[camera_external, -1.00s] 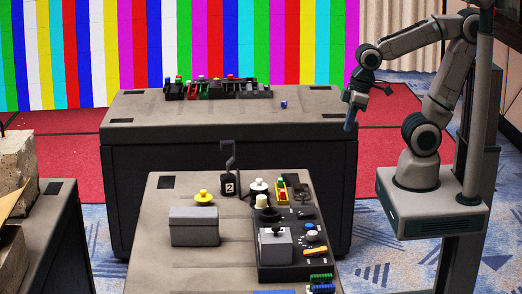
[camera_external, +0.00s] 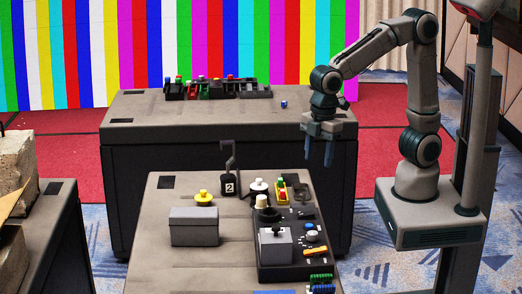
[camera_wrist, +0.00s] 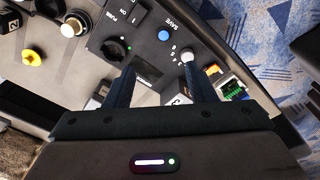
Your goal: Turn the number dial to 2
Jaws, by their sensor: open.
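A black control panel (camera_wrist: 148,50) lies below my gripper in the wrist view. It carries a black round dial (camera_wrist: 115,50) at left and a pale knob (camera_wrist: 187,55) with small marks beside it at right. The marks are too small to read surely, so I cannot tell which is the number dial. My gripper (camera_wrist: 158,72) is open and empty, its fingers pointing towards the panel, with the pale knob near the right fingertip. In the external view my gripper (camera_external: 319,160) hangs above the near table's far right side, fingers down, apart from everything.
A blue button (camera_wrist: 165,35) and a switch (camera_wrist: 130,12) sit near the dials. On the near table (camera_external: 160,235) stand a grey box (camera_external: 194,227), a yellow knob (camera_external: 203,198), a black block marked 2 (camera_external: 229,187) with a lever, and green connectors (camera_external: 321,279). The far table (camera_external: 135,120) stands behind.

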